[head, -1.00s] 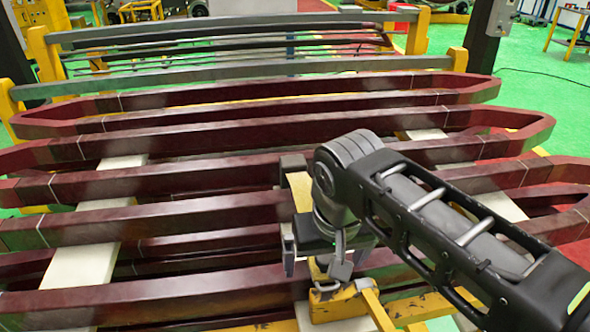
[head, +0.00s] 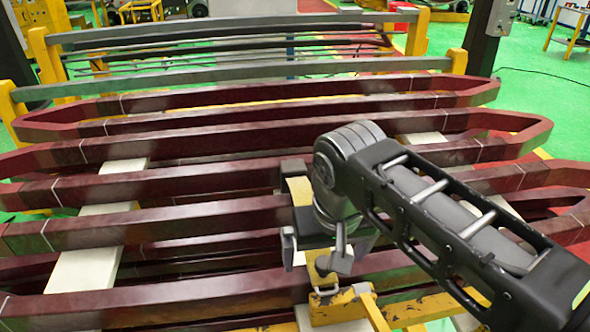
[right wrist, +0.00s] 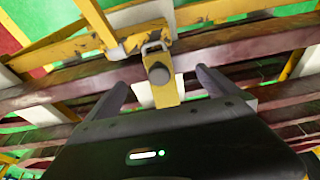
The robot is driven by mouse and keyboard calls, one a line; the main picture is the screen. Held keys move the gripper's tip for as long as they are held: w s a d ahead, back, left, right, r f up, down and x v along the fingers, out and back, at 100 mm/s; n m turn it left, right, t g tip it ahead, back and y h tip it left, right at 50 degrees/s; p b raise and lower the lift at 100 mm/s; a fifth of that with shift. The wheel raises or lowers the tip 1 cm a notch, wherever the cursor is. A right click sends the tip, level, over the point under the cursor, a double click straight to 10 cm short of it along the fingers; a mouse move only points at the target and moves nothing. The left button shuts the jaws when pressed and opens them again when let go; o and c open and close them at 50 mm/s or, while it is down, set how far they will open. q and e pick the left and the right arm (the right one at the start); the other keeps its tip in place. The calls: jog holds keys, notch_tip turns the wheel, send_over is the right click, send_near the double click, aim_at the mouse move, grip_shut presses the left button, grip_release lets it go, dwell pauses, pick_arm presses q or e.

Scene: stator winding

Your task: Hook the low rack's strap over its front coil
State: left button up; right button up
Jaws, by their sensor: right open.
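A yellow strap (head: 301,190) with a dark end piece rises from a metal loop on the yellow low rack (head: 350,300). Its lower part passes over the front coil (head: 150,290), a dark red bar. My right gripper (head: 327,248) is open above this coil and hides the strap's middle. In the right wrist view the strap (right wrist: 164,95) runs between the open fingers of my gripper (right wrist: 162,90), apart from both. A dark round knob covers part of it there. I cannot tell whether the dark end is hooked on anything. My left gripper is out of view.
Several more dark red coils lie behind the front one, on pale spacer bars (head: 85,265). A rack with grey bars (head: 240,74) stands at the back. My right forearm covers the right front.

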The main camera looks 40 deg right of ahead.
jog(key=shift+w+d+p+v, duration=0.15)
jog(key=shift+p+v, duration=0.25)
jog(key=shift+v, duration=0.25)
jog(key=shift+w+p+v, duration=0.15)
jog(key=shift+p+v, duration=0.3)
jog(key=shift+v, duration=0.25)
jog(key=shift+w+d+p+v, duration=0.1)
jog(key=shift+p+v, duration=0.3)
jog(key=shift+v, duration=0.25)
jog(key=shift+r, duration=0.1)
